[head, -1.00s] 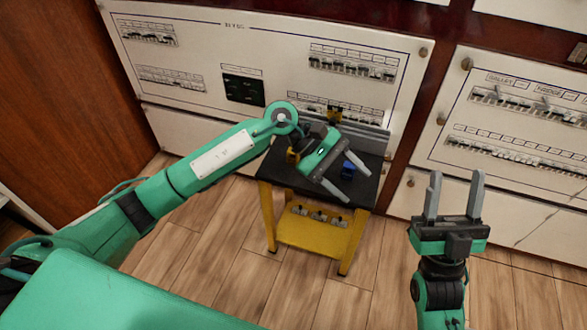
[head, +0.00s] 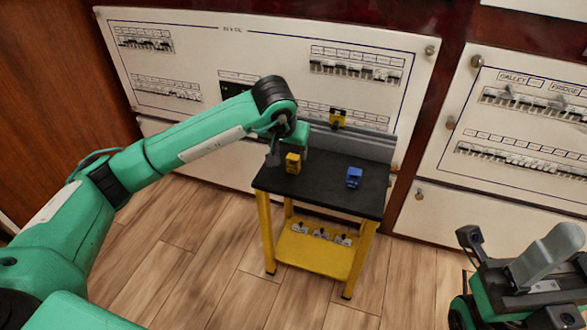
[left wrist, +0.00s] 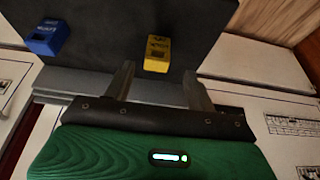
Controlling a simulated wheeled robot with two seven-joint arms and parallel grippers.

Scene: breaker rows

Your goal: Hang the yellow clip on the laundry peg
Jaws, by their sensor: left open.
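The yellow clip (head: 293,163) is a small block standing on the black top of a yellow-legged stand. In the left wrist view the yellow clip (left wrist: 157,55) lies just beyond and between the fingertips, with lettering too small to read. My left gripper (left wrist: 158,80) is open and empty, close to the clip. Several small dark pegs with white labels (head: 320,234) show on the yellow lower shelf; I cannot tell which is laundry. My right gripper (head: 515,262) is at lower right, its opening unclear.
A blue clip (head: 354,177) stands right of the yellow one on the black top (head: 325,190). Another yellow piece (head: 338,119) is at the grey back rail (head: 365,143). White breaker panels (head: 400,50) stand close behind. The floor in front is clear.

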